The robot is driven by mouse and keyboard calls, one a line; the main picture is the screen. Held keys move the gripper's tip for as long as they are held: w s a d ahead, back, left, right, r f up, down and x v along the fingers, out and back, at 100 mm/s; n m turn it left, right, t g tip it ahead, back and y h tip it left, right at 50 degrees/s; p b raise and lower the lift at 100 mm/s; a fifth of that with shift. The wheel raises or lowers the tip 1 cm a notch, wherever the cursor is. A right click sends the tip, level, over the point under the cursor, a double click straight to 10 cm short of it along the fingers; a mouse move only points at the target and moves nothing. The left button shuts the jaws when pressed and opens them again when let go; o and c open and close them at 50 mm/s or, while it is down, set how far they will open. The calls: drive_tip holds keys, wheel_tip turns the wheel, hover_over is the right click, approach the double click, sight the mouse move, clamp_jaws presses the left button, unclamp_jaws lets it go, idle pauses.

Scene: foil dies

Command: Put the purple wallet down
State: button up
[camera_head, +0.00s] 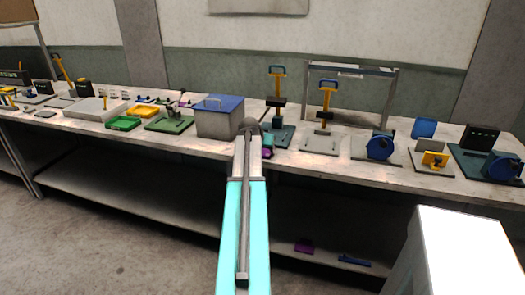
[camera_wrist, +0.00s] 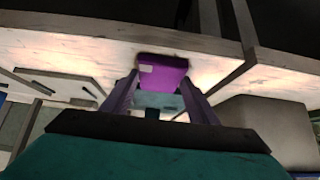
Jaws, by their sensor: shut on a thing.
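The purple wallet (camera_wrist: 160,70) is between the two fingers of my gripper (camera_wrist: 158,90) in the wrist view, and the gripper is shut on it. The pale bench top (camera_wrist: 95,42) shows behind the wallet, near a bench edge. I cannot tell whether the wallet touches the bench. In the head view, my gripper (camera_head: 267,143) is mostly hidden by my own arm, at the front edge of the bench, just right of a blue-lidded grey box. A small purple patch there (camera_head: 266,153) looks like the wallet.
The blue-lidded grey box (camera_head: 220,120) stands left of the gripper. Green-based (camera_head: 279,135) and white-based (camera_head: 321,140) hand presses stand to its right. Trays and fixtures crowd the bench (camera_head: 340,170). A purple item (camera_head: 304,246) and a blue item (camera_head: 354,262) lie on the lower shelf.

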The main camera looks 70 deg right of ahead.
drive_tip(key=shift+f, duration=0.2)
drive_tip(key=o, duration=1.3)
drive_tip(key=shift+r, duration=0.1)
drive_tip(key=shift+r, duration=0.15)
drive_tip(key=shift+b+v, duration=0.7)
drive_tip(key=shift+v, duration=5.3)
